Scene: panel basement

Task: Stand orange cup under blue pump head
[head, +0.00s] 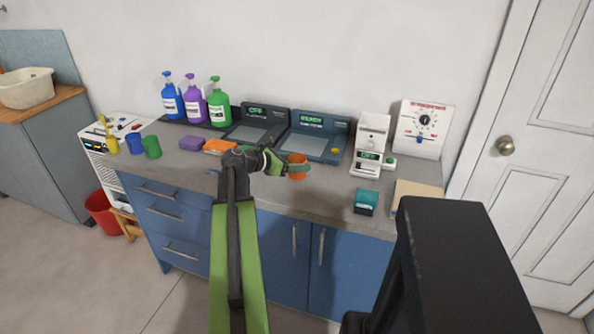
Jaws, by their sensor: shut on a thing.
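The orange cup (298,160) is held at the right end of my arm, over the middle of the grey counter. My gripper (286,164) is shut on the orange cup; the fingers are small and partly hidden in the head view. Whether the cup touches the counter cannot be told. The blue pump bottle (172,101) stands at the back left of the counter, with its blue pump head (166,75) on top. A purple pump bottle (194,105) and a green pump bottle (217,108) stand to its right.
Blue cup (134,143), green cup (152,147) and yellow cup (112,145) stand at the left. A purple block (191,143) and orange block (219,146) lie between them and my gripper. Behind are two dark panel devices (315,136); a white machine (370,145) stands right.

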